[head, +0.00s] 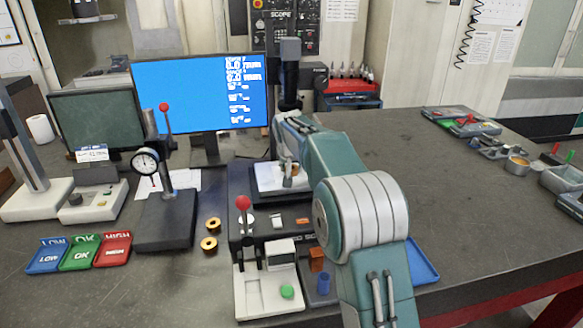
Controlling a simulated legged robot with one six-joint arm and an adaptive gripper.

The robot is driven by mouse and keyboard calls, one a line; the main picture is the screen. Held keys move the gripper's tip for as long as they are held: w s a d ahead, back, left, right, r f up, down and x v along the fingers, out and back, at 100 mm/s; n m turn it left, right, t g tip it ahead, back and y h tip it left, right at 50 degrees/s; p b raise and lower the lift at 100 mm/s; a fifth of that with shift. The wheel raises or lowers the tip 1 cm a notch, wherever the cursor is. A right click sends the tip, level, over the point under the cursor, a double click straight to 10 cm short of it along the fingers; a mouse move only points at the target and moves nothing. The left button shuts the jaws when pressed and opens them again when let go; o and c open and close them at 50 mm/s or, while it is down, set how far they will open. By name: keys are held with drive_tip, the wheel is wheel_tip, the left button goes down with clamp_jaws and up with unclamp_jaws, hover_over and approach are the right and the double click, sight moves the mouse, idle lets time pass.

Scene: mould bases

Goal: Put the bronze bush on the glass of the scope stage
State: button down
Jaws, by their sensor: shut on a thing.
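My gripper (288,171) is low over the pale glass of the scope stage (266,183), partly hidden by my own arm. It is shut on a small brownish piece, which looks like a bronze bush (295,170). The bush is at the right part of the glass; I cannot tell whether it touches the glass. Two more bronze bushes, one farther back (213,224) and one nearer (209,245), lie on the dark table left of the scope.
A dial gauge stand (147,162) and blue, green and red trays (80,254) stand left. The red-knobbed lever (243,203) rises in front of the stage. A blue-screened monitor (200,95) is behind. The table to the right (450,220) is mostly clear.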

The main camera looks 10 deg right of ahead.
drive_tip(key=shift+c, duration=0.8)
unclamp_jaws()
drive_tip(key=s+r, duration=1.4)
drive_tip(key=s, duration=0.1)
drive_tip(key=s+f+n, duration=0.1)
drive_tip(key=s+f, duration=0.2)
drive_tip(key=s, duration=0.7)
drive_tip(key=s+f+n+y, duration=0.1)
drive_tip(key=s+f, duration=0.3)
drive_tip(key=s, duration=0.7)
drive_tip(key=s+f, duration=0.3)
drive_tip(key=s, duration=0.8)
drive_tip(key=shift+f+n, duration=0.25)
drive_tip(key=shift+n, duration=0.15)
